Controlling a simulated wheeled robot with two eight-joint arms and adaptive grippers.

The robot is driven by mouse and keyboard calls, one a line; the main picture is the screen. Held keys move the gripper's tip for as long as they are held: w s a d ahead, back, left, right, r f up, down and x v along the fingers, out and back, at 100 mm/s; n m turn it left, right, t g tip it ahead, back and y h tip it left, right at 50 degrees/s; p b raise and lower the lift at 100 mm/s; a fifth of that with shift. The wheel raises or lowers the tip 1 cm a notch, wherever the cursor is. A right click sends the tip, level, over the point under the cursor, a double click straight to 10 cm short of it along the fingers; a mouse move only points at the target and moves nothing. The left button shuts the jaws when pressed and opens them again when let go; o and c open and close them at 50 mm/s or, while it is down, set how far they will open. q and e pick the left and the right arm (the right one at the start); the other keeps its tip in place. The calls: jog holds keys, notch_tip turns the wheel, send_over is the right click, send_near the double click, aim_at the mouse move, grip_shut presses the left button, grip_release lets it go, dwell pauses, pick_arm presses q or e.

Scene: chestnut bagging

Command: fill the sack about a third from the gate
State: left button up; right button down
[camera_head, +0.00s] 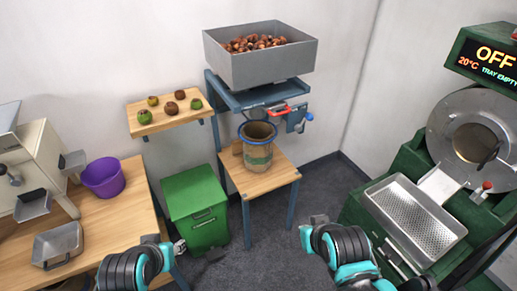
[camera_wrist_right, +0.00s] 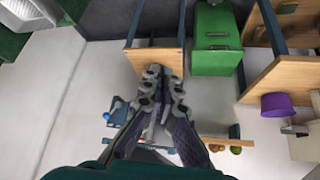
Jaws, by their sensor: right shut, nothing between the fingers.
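A green bin (camera_head: 196,205) stands left of the stand. A workbench at left holds a purple bowl (camera_head: 103,178) and a metal tray (camera_head: 58,244). A green roasting machine (camera_head: 410,160) with a perforated tray (camera_head: 413,220) fills the right.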

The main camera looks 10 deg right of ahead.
jog(key=c, duration=2.3)
grip_release()
jog(key=o, duration=0.6)
jog(key=shift+w+r, duration=0.1)
jog(key=shift+o, duration=0.6)
jog(key=w+a+r+m+y, duration=0.1)
jog(key=w+r, duration=0.1)
jog(key=w, duration=0.3)
jog(key=w+a+r+m+t+y+p, duration=0.1)
jog(key=w+r+m, duration=0.1)
jog(key=w, duration=0.3)
jog(key=shift+w+a+r, duration=0.35)
jog(key=shift+r, duration=0.2)
jog(key=m+t+y+p, duration=0.3)
jog(key=m+t, duration=0.3)
jog(key=m, duration=0.5)
send_near(283, 113)
jog(key=w+f, duration=0.1)
jog(key=w, duration=0.1)
jog(key=x, duration=0.2)
jog(key=b+x, duration=0.1)
jog(key=x, duration=0.5)
jog(key=shift+w+a+b, duration=0.15)
jog(key=shift+a+b, duration=0.25)
jog(key=shift+r, duration=0.1)
jog(key=shift+c, duration=0.3)
